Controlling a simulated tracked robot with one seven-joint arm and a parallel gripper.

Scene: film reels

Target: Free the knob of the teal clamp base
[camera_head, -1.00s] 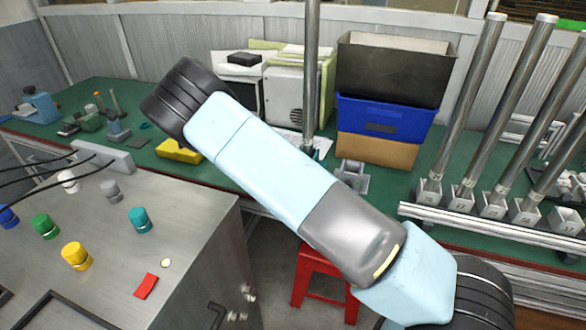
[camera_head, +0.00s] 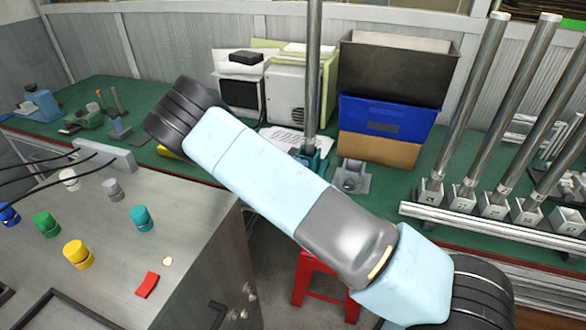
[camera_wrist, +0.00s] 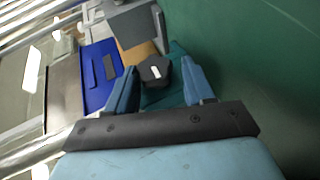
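The teal clamp base (camera_head: 319,163) stands on the green bench at the foot of a metal pole (camera_head: 313,75). My arm hides part of it in the head view. In the wrist view the teal base (camera_wrist: 168,97) shows below a black knob (camera_wrist: 155,70) with a white mark. My gripper (camera_wrist: 158,65) has its two blue fingers apart, one on each side of the knob. A gap shows on the right side of the knob; contact on the left cannot be told. My gripper is hidden behind my arm in the head view.
A grey bracket (camera_head: 352,177) stands just right of the clamp base. Behind it are a blue crate (camera_head: 388,117) on a cardboard box and a dark bin. A rack of metal tubes (camera_head: 480,215) is at right. A red stool (camera_head: 308,282) stands below the bench.

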